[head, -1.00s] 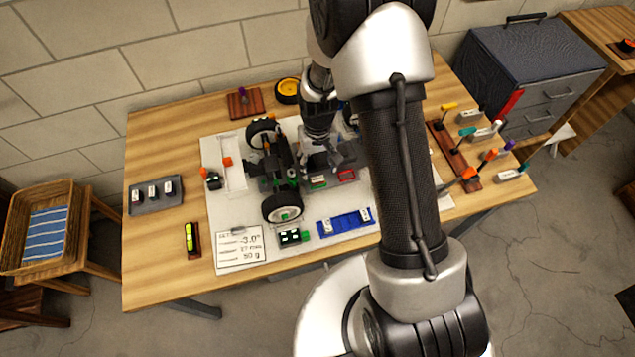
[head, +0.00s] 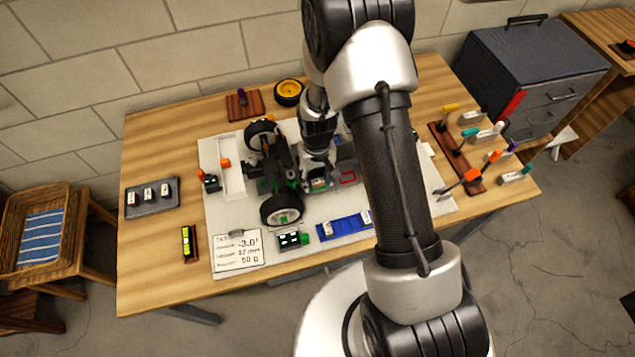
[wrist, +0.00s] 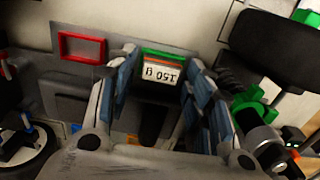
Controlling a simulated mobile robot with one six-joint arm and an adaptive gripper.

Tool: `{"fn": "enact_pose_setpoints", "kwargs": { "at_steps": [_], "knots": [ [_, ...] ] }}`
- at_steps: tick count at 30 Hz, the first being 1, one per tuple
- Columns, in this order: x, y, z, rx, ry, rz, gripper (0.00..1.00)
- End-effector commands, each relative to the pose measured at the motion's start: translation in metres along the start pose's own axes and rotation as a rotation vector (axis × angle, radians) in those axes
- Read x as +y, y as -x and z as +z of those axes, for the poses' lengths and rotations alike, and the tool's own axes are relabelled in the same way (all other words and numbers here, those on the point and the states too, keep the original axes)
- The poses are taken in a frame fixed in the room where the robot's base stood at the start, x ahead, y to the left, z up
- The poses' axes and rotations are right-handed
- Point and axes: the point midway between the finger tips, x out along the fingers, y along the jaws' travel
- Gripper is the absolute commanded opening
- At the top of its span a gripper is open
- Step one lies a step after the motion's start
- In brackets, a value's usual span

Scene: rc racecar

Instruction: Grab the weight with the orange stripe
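A small weight (wrist: 160,75) with a white face, an upside-down label reading 150 g and an orange stripe shows in the wrist view. It sits against a green frame (wrist: 163,52). My gripper (wrist: 158,90) is open, with one finger left and one right of the weight. I cannot tell whether either finger touches it. In the head view my gripper (head: 318,170) is down beside the car chassis (head: 277,170), mostly hidden by its own wrist. The green frame shows there just below it (head: 318,187).
A red frame (wrist: 82,47) lies beside the weight. A black wheel (wrist: 272,45) is close on the right. A blue tray (head: 344,224) with small white pieces and a grey tray (head: 152,207) with several more stand on the table. A tool rack (head: 470,170) is at right.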

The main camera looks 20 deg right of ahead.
Motion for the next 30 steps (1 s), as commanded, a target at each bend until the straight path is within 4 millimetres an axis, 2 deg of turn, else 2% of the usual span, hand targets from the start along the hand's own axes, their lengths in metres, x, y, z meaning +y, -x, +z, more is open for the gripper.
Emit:
{"fn": "enact_pose_setpoints", "kwargs": {
  "at_steps": [2, 17, 25, 30],
  "knots": [
    [0.0, 0.0, 0.0, 0.0, 0.0, 0.0, 0.39],
    [0.0, 0.0, 0.0, 0.0, 0.0, 0.0, 0.06],
    [0.0, 0.002, 0.0, 0.001, 0.0, 0.0, 0.06],
    [0.0, 0.014, -0.001, 0.003, 0.0, 0.0, 0.06]
  ]
}}
